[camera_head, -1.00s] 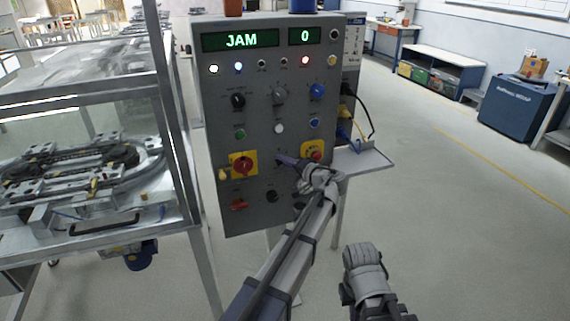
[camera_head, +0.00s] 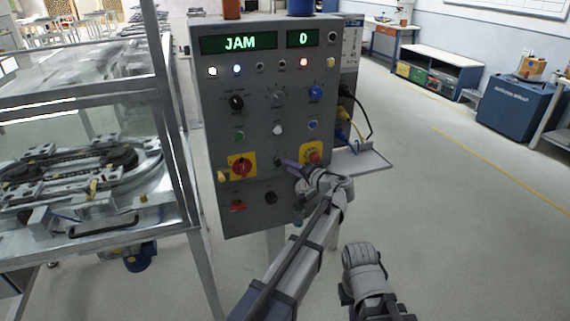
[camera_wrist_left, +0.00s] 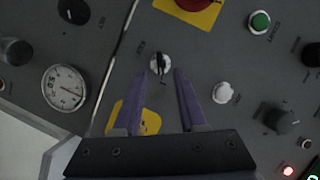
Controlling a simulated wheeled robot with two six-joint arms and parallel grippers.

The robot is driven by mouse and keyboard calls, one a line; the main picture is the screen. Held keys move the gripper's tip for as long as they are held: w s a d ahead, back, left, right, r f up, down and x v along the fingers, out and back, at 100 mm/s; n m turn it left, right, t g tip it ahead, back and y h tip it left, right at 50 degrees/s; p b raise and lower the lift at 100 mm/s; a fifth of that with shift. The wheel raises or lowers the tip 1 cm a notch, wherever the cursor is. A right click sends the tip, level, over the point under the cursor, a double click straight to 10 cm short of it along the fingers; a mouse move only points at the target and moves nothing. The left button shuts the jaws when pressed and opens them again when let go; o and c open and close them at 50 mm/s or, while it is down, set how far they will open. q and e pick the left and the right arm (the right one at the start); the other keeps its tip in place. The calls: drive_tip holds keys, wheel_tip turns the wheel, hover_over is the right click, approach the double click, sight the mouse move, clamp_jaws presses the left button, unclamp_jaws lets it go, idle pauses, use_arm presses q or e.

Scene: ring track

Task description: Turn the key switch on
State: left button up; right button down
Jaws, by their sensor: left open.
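In the left wrist view the key switch (camera_wrist_left: 159,63) shows a light ring with a dark upright key or slot, just ahead of the fingertips. My left gripper (camera_head: 288,163) is at the panel, close to the right of the switch. In the left wrist view its purple fingers (camera_wrist_left: 162,73) are open and apart, with the switch between their lines. No contact shows. My right arm is low in the head view; its fingers do not show.
The panel display (camera_head: 238,43) reads JAM and 0. A framed ring track (camera_head: 95,170) stands left.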

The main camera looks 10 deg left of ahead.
use_arm(q)
drive_tip(key=shift+p+v, duration=0.3)
drive_tip(key=shift+v, duration=1.85)
drive_tip(key=s+a+f+n+g+h, duration=0.1)
drive_tip(key=s+a+f+g+h, duration=0.25)
drive_tip(key=s+f, duration=0.5)
drive_tip(key=s+a+f+n+g+h, duration=0.1)
drive_tip(key=s+a+f+g+h, duration=0.2)
drive_tip(key=s+f, duration=0.55)
drive_tip(key=s+d+g+h, duration=0.2)
drive_tip(key=s+d+h, duration=0.4)
drive_tip(key=s, duration=0.4)
drive_tip(key=s+d+r+m+p, duration=0.4)
drive_tip(key=s+d+r+p, duration=0.1)
drive_tip(key=d, duration=0.5)
drive_tip(key=shift+s+r+g+y+p, duration=0.15)
drive_tip(key=shift+r+g+y+p, duration=0.25)
drive_tip(key=shift+p, duration=0.3)
drive_tip(key=shift+d+f, duration=0.1)
drive_tip(key=shift+d, duration=0.05)
drive_tip(key=shift+c, duration=0.2)
